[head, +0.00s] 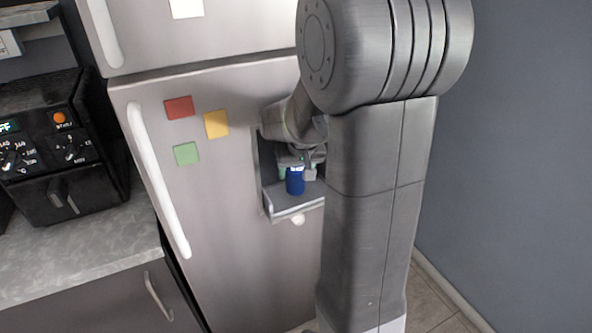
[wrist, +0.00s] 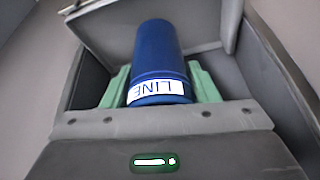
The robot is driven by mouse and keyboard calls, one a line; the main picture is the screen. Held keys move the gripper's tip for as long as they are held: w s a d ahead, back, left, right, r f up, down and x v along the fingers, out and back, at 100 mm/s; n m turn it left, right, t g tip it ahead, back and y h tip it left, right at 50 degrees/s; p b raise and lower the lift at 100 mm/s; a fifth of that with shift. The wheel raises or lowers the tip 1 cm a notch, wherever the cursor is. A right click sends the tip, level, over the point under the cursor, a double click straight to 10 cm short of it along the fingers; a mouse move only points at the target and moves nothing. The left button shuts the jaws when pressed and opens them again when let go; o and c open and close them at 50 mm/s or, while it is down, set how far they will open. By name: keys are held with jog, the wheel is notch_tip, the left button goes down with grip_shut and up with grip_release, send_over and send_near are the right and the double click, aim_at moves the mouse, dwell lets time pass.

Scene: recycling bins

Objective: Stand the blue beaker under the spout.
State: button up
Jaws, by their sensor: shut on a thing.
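The blue beaker (head: 295,181) is in the dispenser recess of the fridge door, just above or on the grey ledge (head: 284,199); I cannot tell if it touches. In the wrist view the beaker (wrist: 158,48) is a dark blue cylinder with a white band reading "LINE". My gripper (head: 298,164) reaches into the recess and is shut on the beaker, with green pads on both sides of it (wrist: 160,82). The beaker looks about upright in the head view. The spout cannot be made out; my arm hides the right part of the recess.
The fridge door (head: 220,230) has a white handle (head: 158,185) and red, yellow and green notes. A black appliance (head: 55,150) stands on the counter (head: 80,240) at left. A blue-grey wall (head: 520,150) is at right.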

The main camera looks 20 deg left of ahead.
jog(key=shift+f, duration=0.55)
jog(key=shift+f, duration=0.25)
jog(key=o, duration=1.2)
jog(key=shift+c, duration=0.2)
jog(key=shift+r, duration=0.45)
jog(key=v, duration=0.7)
jog(key=shift+s+d, duration=0.1)
